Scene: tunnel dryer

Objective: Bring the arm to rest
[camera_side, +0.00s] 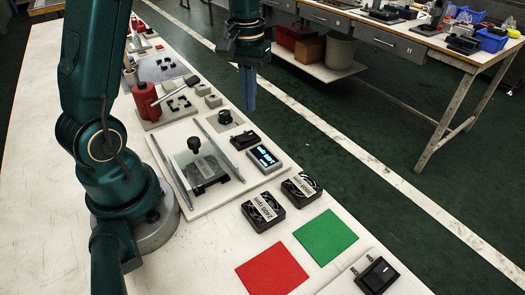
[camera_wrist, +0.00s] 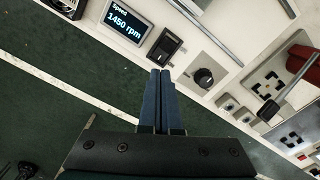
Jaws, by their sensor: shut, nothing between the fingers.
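My gripper (camera_side: 248,104) points down in the side view, above the far edge of the white workbench (camera_side: 60,200). Its blue fingers are together and hold nothing. In the wrist view my gripper (camera_wrist: 160,72) shows with both fingers side by side, near a black switch (camera_wrist: 170,42) and a black knob (camera_wrist: 204,78). The fingers look apart from both. My arm reaches over the bench from its base at the left.
A white plate holds a display (camera_side: 264,157), which reads 1450 rpm in the wrist view (camera_wrist: 126,20). Two black fans (camera_side: 263,211), a green square (camera_side: 325,237) and a red square (camera_side: 272,268) lie nearer. Dark floor (camera_side: 330,110) is open beyond the bench.

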